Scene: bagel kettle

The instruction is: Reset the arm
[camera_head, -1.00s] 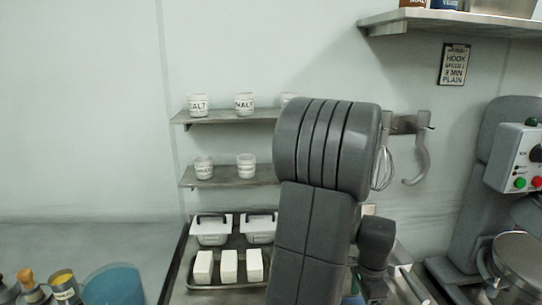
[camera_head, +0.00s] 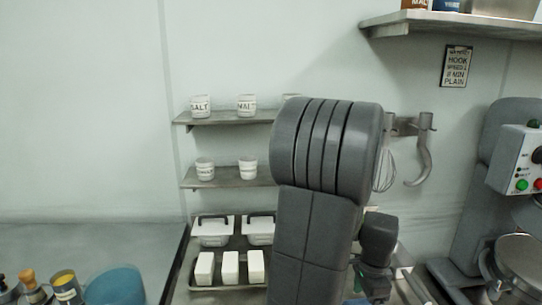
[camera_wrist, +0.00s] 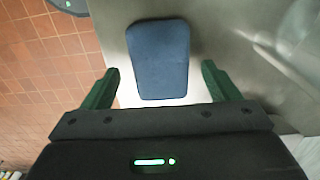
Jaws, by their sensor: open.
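My gripper (camera_wrist: 160,90) shows in the wrist view with its two green fingers spread wide apart. It is open and nothing is held between the fingers. Beyond the fingers lies a dark blue rectangular pad (camera_wrist: 158,58) on a light surface near a counter edge; it appears apart from the fingers. In the head view my arm fills the middle of the picture, and the fingers cannot be made out there.
Shelves (camera_head: 232,118) hold labelled cups (camera_head: 246,104). Below, a tray (camera_head: 228,288) holds white blocks (camera_head: 230,267) near lidded containers (camera_head: 213,232). A mixer (camera_head: 480,190) stands right. A whisk (camera_head: 385,168) and hook (camera_head: 424,150) hang behind my arm. A blue tub (camera_head: 116,285) stands lower left.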

